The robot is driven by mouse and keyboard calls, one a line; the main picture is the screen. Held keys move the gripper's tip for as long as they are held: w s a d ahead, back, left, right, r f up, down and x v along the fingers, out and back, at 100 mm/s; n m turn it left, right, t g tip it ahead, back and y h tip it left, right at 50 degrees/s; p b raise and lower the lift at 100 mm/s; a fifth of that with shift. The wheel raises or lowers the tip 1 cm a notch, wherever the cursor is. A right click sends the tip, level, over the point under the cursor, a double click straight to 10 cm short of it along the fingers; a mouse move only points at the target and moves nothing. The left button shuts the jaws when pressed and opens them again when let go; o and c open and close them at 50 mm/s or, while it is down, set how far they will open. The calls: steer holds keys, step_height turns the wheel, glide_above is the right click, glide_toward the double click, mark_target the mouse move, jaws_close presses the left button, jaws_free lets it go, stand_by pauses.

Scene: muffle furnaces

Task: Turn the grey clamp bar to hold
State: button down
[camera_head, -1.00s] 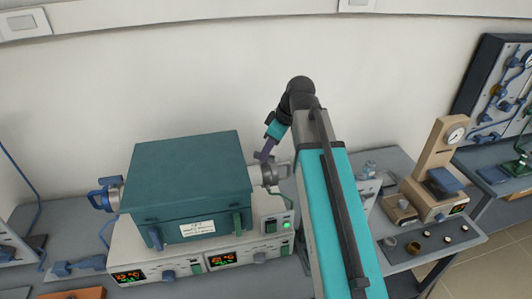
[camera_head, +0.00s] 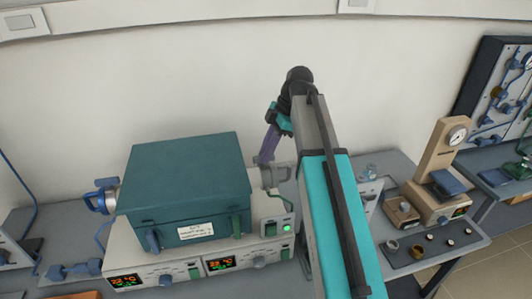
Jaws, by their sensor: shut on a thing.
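The grey clamp bar (camera_head: 274,177) sits on the right side wall of the teal furnace box (camera_head: 187,182). My gripper (camera_head: 266,157), with purple fingers, reaches down to the clamp from above and is shut on it. The fingertips partly overlap the clamp, so the exact hold is hard to see. A blue clamp (camera_head: 102,196) sits on the furnace's left side. The furnace lid is closed.
The furnace stands on a light control unit (camera_head: 190,269) with two lit displays and a green light. My arm covers part of the bench to the right. A beige gauge stand (camera_head: 437,170) stands farther right.

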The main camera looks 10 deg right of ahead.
stand_by(0.3)
steer(key=c, duration=1.7)
jaws_free()
steer(key=shift+r, duration=0.1)
steer(key=shift+b+v, duration=0.3)
steer(key=shift+v, duration=0.55)
steer(key=v, duration=0.4)
steer(key=shift+r, duration=0.25)
steer(key=p+v, duration=0.7)
steer(key=p, duration=0.1)
steer(key=shift+d+r, duration=0.1)
steer(key=shift+r, duration=0.05)
